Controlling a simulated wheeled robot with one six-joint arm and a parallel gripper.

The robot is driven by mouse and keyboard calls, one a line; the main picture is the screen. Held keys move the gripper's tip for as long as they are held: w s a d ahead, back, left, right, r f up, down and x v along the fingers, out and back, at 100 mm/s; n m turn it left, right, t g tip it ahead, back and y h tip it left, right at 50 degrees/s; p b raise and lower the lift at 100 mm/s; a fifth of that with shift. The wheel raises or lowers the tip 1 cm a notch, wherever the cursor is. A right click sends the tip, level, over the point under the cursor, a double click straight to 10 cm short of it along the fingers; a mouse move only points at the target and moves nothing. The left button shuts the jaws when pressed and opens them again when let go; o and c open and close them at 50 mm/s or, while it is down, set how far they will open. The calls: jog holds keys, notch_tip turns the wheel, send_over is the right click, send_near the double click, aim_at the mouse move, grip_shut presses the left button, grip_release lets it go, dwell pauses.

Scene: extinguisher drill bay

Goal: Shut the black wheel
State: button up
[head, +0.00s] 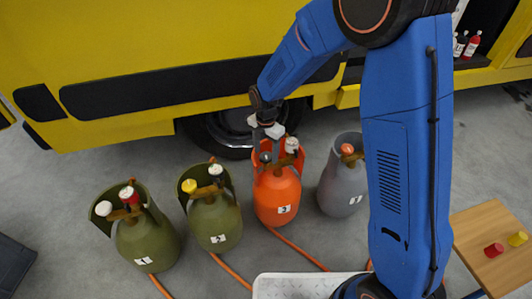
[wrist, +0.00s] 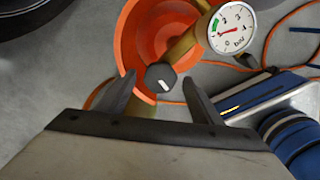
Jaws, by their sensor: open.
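The black wheel (wrist: 161,77) is a small round knob with a white mark, on the brass valve of the orange cylinder (head: 278,195) labelled 3. My gripper (wrist: 158,84) is open, with one finger on each side of the wheel in the wrist view. Whether the fingers touch it cannot be told. In the head view my gripper (head: 266,150) points down over the top of the orange cylinder and partly hides the valve. A round gauge (wrist: 231,29) with a white face, red needle and green band sits beside the wheel.
Olive cylinders (head: 147,238) and (head: 214,218) stand to the left, and a grey cylinder (head: 343,187) stands close on the right. Orange hoses (head: 298,248) run over the floor. A yellow vehicle (head: 150,60) stands behind. A wooden table (head: 490,230) with two small knobs is at right.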

jog(key=shift+f, duration=0.35)
jog(key=shift+c, duration=0.4)
jog(key=c, duration=1)
